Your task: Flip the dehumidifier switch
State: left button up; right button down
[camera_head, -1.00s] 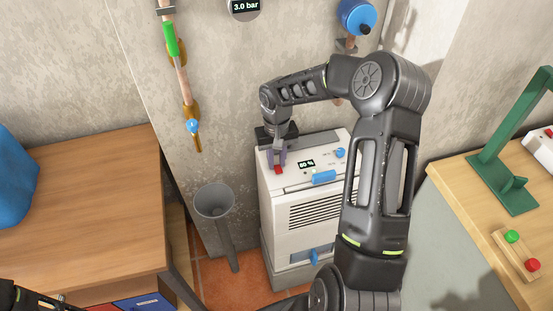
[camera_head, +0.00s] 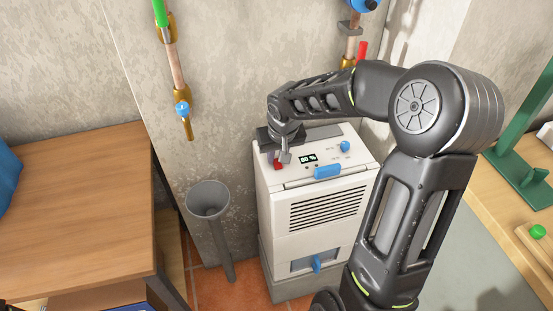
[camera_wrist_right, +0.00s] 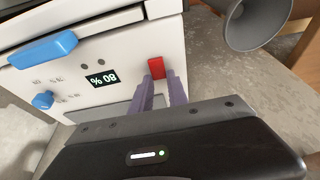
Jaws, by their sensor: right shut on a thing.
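The dehumidifier (camera_head: 310,215) is a white box on a grey base, standing on the tiled floor against the wall. Its top panel carries a red switch (camera_head: 277,166), a small display reading 80 % and a blue knob (camera_head: 345,146). My right gripper (camera_head: 282,158) reaches down to the panel at the red switch. In the right wrist view the switch (camera_wrist_right: 156,67) sits between the tips of the two fingers (camera_wrist_right: 160,80), which are shut on it. The arm and hand hide part of the top's back left corner. My left gripper is not in view.
A grey funnel pipe (camera_head: 208,200) stands just left of the dehumidifier. A wooden table (camera_head: 80,210) is at the left, and a bench with a green frame (camera_head: 515,165) at the right. Copper pipes with valves (camera_head: 178,75) run down the wall behind.

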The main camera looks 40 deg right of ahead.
jog(key=c, duration=1.3)
grip_release()
jog(key=shift+v, duration=3.9)
